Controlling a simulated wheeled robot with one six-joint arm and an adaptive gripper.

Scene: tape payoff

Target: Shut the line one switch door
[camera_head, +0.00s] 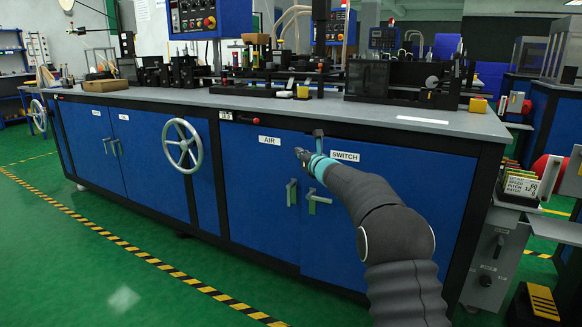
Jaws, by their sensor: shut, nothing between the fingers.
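The blue switch door (400,190) is in the right half of the long bench front, with a white SWITCH label (345,156) near its top left. Its pale green handle (317,202) is near its left edge. I cannot tell from this view whether the door is flush or slightly ajar. My gripper (301,154) is shut and empty, in front of the seam between the switch door and the AIR door (258,190), left of the SWITCH label and above the handles. I cannot tell if it touches a door. My arm hides part of the switch door.
A grey handwheel (183,146) sticks out from the bench front at the left. The grey benchtop (430,120) carries machinery. A grey box (490,262) stands right of the bench. The green floor (130,285) in front is clear, with yellow-black tape.

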